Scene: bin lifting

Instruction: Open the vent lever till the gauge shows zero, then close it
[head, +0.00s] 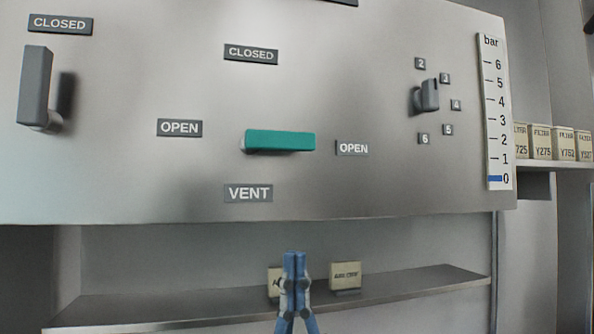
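The green vent lever (280,140) lies level on the metal panel (330,195), above the VENT label (248,193). It points right, toward the right OPEN label (352,148); the CLOSED label (251,54) is above it. The gauge (496,115) at the panel's right has a short blue bar at the 0 mark. My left gripper (295,256) is below the panel's lower edge, under the lever and apart from it. Its blue fingers are together with nothing visible between them. My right gripper is out of view.
A grey upright lever (36,85) stands at the panel's left under another CLOSED label. A grey knob (428,96) with numbers around it sits left of the gauge. A shelf (420,288) below holds small boxes (345,275). Filter boxes (541,142) stand at right.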

